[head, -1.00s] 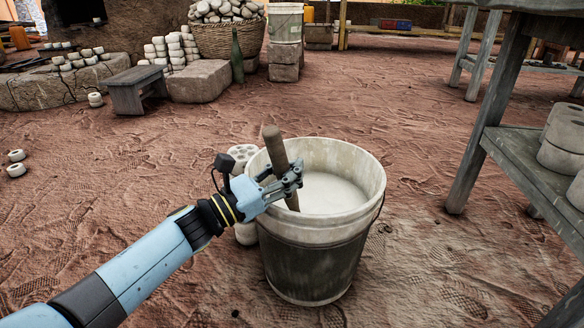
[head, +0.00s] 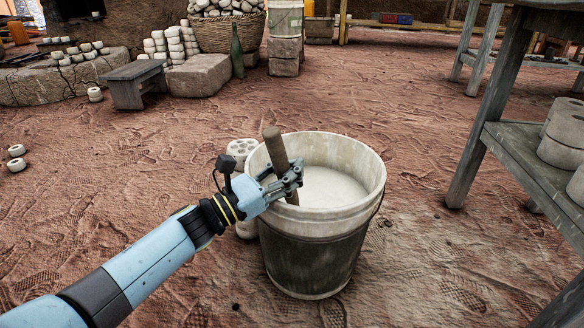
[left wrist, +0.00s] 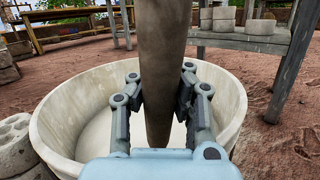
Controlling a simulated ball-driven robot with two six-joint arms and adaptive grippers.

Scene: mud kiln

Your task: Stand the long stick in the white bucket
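The long stick (head: 275,150) is brown and wooden, and tilts slightly at the left side of the white bucket's mouth. My left gripper (head: 287,184) is shut around it at the bucket's near-left rim. The white bucket (head: 318,225) stands upright on the ground with pale contents inside and a dirty lower wall. In the left wrist view the stick (left wrist: 160,60) runs between both fingers, and its lower part is inside the bucket's rim (left wrist: 236,110). The stick's lower end is hidden. My right gripper is not in view.
A pale block with holes (head: 242,150) stands close behind the bucket's left side. A wooden shelf table (head: 520,150) with pale round pieces stands at the right. A small bench (head: 137,82) and a basket (head: 229,35) are farther back. The ground at the left is open.

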